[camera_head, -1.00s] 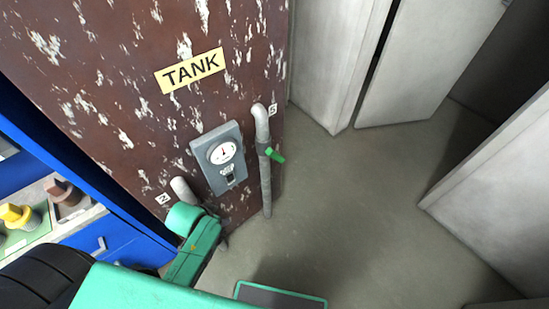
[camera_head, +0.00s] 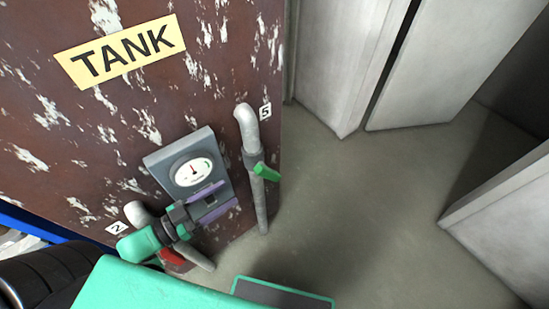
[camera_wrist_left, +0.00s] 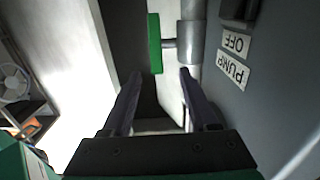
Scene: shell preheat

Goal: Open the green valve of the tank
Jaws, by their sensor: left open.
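The brown, paint-chipped tank (camera_head: 95,150) bears a yellow TANK label. The green valve handle (camera_head: 266,171) sticks out from a grey vertical pipe (camera_head: 259,205) marked 5 on the tank's right side. My left gripper (camera_head: 212,199) is open and empty in front of the gauge panel, left of the green handle and apart from it. In the left wrist view the green handle (camera_wrist_left: 154,43) and its grey stem lie ahead, beyond the tips of the two fingers (camera_wrist_left: 158,88). My right gripper is not in view.
A gauge panel (camera_head: 193,173) sits on the tank, left of the valve. A second pipe (camera_head: 138,213) marked 2, with a red handle (camera_head: 172,258), is by my left wrist. Floor (camera_head: 350,215) to the right is clear. Pale cabinets stand behind.

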